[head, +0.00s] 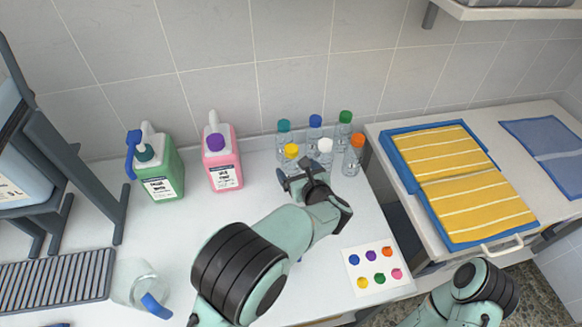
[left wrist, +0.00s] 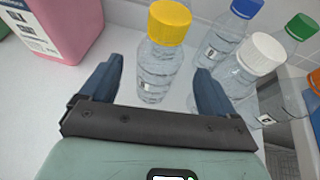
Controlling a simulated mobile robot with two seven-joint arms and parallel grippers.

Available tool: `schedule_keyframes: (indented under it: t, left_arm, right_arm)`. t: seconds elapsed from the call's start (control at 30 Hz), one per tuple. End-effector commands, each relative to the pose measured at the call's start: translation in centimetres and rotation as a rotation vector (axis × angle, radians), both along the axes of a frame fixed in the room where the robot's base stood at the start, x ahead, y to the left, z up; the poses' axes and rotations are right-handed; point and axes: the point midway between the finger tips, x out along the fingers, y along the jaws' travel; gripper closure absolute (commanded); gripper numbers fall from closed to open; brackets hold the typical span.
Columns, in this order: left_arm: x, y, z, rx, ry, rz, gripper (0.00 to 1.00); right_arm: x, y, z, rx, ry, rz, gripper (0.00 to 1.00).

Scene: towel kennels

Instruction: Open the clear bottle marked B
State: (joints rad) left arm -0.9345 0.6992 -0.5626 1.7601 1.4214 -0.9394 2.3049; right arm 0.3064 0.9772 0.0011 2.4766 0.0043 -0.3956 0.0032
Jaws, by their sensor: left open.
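Several clear bottles with coloured caps stand in two rows at the back of the counter. The front row has a yellow-capped bottle (head: 290,161), a white-capped bottle (head: 325,157) and an orange-capped bottle (head: 352,163). Behind are teal-capped (head: 284,138), blue-capped (head: 314,133) and green-capped (head: 343,130) bottles. Their small labels are too small to read, so I cannot tell which is marked B. My left gripper (head: 297,176) is open just in front of the yellow-capped bottle. In the left wrist view this bottle (left wrist: 160,72) stands upright between the spread fingers, not visibly gripped.
A pink jug (head: 222,170) and a green jug (head: 162,180) stand left of the bottles. A card with coloured dots (head: 375,270) lies at the front right.

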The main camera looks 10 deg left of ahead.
Motion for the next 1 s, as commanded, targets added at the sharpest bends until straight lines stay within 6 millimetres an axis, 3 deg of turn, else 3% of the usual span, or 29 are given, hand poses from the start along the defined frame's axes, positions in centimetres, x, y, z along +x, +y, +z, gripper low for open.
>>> schedule_keyframes:
  t: [0.27, 0.5, 0.83, 1.0]
  left_arm:
    - [1.8, 1.3, -0.7, 0.003, 0.001, 0.001, 0.11]
    - [4.6, 3.0, -1.7, 0.002, 0.0, 0.0, 0.11]
    - [5.2, 3.3, -2.0, -0.001, 0.0, -0.002, 0.11]
    - [5.2, 3.3, -2.0, 0.0, 0.0, -0.002, 0.66]
  right_arm:
    - [-0.1, 0.0, 0.3, 0.0, 0.003, 0.001, 0.57]
    - [-0.2, 0.0, 0.7, 0.002, 0.01, 0.003, 0.57]
    - [-0.3, 0.0, 0.7, 0.001, 0.012, 0.003, 0.57]
    - [-0.3, 0.0, 0.7, 0.001, 0.012, 0.003, 0.57]
